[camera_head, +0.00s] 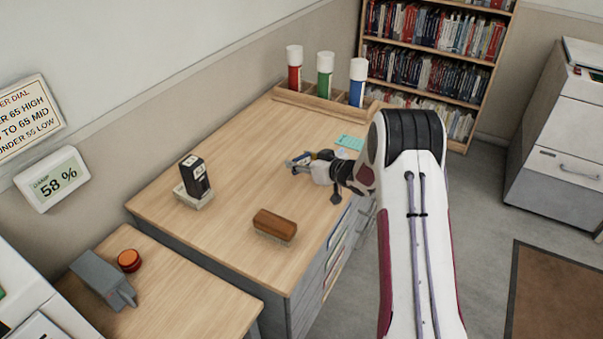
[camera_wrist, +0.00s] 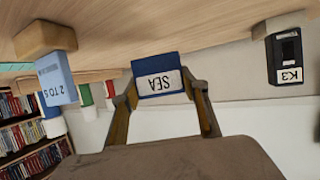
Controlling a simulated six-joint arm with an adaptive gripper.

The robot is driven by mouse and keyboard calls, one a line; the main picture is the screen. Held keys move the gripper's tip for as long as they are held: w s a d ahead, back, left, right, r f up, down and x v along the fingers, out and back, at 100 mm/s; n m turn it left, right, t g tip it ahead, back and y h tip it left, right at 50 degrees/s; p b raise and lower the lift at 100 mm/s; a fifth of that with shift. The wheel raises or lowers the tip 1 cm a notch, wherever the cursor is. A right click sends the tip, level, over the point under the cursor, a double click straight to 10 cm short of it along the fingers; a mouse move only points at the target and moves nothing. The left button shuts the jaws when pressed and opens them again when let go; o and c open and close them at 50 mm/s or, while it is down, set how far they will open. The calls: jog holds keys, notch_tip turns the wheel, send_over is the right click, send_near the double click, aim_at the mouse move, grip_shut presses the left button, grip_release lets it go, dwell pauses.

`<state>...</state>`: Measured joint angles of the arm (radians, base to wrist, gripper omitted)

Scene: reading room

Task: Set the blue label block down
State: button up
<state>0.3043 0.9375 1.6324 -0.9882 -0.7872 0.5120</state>
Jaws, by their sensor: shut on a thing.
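The blue label block (camera_wrist: 155,88) shows in the wrist view, with a white label reading SEA upside down. My gripper (camera_wrist: 160,98) is shut on it, one finger on each side. In the head view my gripper (camera_head: 301,163) is over the right part of the wooden desk (camera_head: 225,200). The block is mostly hidden there by the gripper. I cannot tell whether its lower face touches the desk.
A black block (camera_head: 195,175) labelled K3 stands on a pale base at the left. A brown brush (camera_head: 274,225) lies near the front edge. A wooden rack (camera_head: 310,103) with red, green and blue tubes stands behind. A teal card (camera_head: 350,142) is near my gripper.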

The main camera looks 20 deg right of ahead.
jog(key=shift+f, duration=0.55)
jog(key=shift+f, duration=1.9)
jog(key=shift+f, duration=0.1)
jog(key=o, duration=1.1)
jog(key=shift+s+d+r, duration=0.3)
jog(key=shift+s+r, duration=0.05)
jog(key=shift+s, duration=0.15)
jog(key=shift+v, duration=5.45)
